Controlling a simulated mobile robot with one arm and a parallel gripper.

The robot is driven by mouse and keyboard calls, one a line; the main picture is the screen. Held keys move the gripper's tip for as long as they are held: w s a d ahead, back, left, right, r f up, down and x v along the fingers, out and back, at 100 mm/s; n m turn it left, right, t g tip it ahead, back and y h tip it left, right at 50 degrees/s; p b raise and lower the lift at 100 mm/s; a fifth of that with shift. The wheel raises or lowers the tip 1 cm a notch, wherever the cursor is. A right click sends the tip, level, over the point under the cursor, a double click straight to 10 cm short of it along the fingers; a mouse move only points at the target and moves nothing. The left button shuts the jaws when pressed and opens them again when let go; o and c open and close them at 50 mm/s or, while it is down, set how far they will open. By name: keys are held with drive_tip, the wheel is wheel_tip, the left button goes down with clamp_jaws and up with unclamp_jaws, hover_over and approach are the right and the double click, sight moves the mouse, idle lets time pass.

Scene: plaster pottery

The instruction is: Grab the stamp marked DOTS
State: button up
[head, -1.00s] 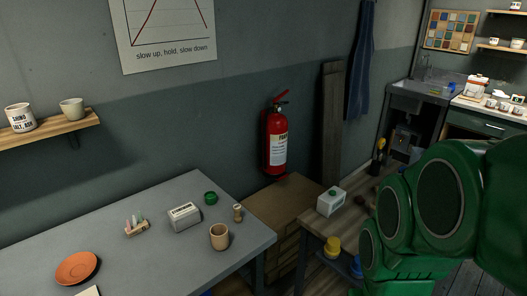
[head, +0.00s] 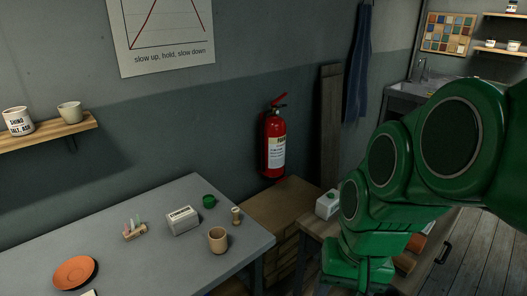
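No marking DOTS can be read in the head view. My green arm crosses the right side of the view and reaches down to the bottom edge. My gripper does not show, so what it does or holds cannot be seen.
A labelled white box (head: 182,222), a green cup (head: 209,201), a holder with coloured sticks (head: 135,230) and an orange plate (head: 74,272) stand on the table.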

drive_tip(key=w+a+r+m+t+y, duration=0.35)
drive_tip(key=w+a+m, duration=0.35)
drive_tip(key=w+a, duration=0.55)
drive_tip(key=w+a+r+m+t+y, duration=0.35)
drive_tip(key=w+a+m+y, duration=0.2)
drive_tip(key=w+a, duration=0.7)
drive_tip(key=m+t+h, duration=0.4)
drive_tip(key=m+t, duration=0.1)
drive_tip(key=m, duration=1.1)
hover_over(237, 218)
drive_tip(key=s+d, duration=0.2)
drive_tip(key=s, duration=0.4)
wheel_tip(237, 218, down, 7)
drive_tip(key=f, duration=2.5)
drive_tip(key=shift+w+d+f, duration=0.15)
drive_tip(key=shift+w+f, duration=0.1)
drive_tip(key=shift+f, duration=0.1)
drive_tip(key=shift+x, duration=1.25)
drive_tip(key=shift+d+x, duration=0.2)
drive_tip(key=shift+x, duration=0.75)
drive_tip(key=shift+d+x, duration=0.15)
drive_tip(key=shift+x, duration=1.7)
